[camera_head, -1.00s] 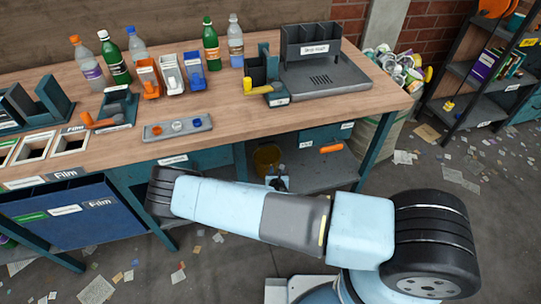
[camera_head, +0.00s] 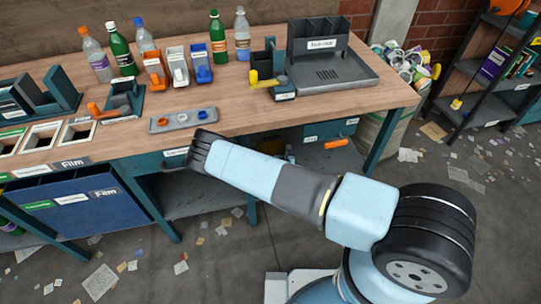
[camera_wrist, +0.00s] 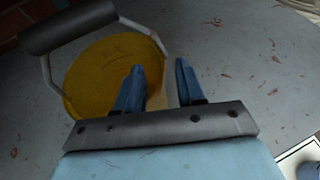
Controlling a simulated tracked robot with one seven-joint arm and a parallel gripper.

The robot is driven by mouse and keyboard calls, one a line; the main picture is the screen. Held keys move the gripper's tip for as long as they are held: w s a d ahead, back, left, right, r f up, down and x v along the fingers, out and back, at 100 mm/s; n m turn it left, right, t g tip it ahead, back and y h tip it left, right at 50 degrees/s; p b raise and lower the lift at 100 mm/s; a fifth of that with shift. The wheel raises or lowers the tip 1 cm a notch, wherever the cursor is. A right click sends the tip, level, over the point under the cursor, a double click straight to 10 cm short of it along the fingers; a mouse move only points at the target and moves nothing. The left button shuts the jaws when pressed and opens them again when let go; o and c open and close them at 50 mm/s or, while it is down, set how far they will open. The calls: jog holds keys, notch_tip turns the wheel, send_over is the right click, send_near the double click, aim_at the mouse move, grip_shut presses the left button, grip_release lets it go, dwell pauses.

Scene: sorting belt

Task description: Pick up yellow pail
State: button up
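The yellow pail (camera_wrist: 100,75) shows in the wrist view, left of centre, with a wire handle and a dark grip at upper left. My gripper (camera_wrist: 160,75) has its two blue fingers apart. The left finger overlaps the pail, and the right finger is outside its right edge. A tan strip, perhaps the pail's side, shows low between the fingers. I cannot tell whether either finger touches the pail.
The wooden workbench (camera_head: 250,120) carries bottles, small bins and a grey tray. Its lower shelf (camera_head: 330,160) is partly visible behind my arm. A bench leg (camera_head: 385,130) stands at the right. Grey surface around the pail looks mostly clear in the wrist view.

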jog(key=shift+x, duration=1.1)
jog(key=shift+c, duration=0.4)
grip_shut()
jog(key=shift+s+f, duration=0.1)
jog(key=shift+s, duration=0.05)
